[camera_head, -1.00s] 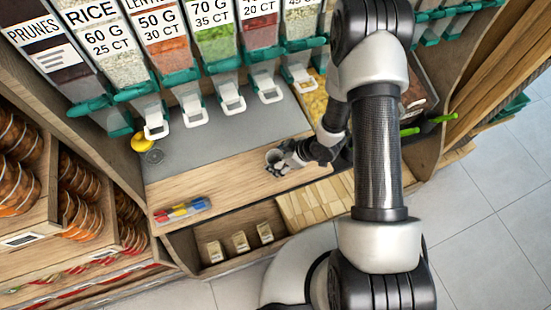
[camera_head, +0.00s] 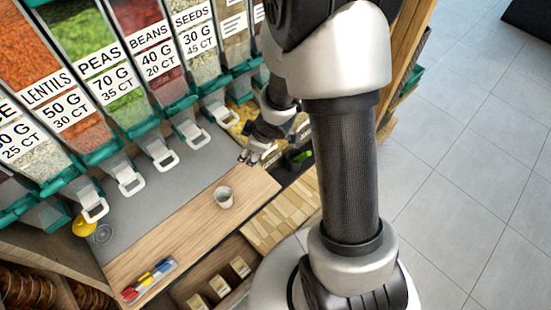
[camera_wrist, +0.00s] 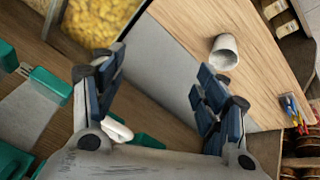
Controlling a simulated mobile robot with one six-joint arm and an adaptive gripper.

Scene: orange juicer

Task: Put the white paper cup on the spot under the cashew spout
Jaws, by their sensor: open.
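The white paper cup (camera_head: 223,197) stands upright on the wooden counter strip (camera_head: 180,232), near its right end. It also shows in the wrist view (camera_wrist: 224,50), beyond the right finger and apart from it. My gripper (camera_head: 250,157) is up and to the right of the cup in the head view, by the grey mat's right end. In the wrist view its fingers (camera_wrist: 158,88) are spread with nothing between them. No cashew label is readable; bins marked lentils, peas, beans and seeds show, and labels further right are partly hidden by my arm.
White spout handles (camera_head: 164,155) hang in a row over the grey mat (camera_head: 150,190). A yellow-filled bin (camera_wrist: 98,20) lies beside my gripper. Colored markers (camera_head: 150,280) lie at the counter's left end; a yellow object (camera_head: 85,225) is at the mat's left.

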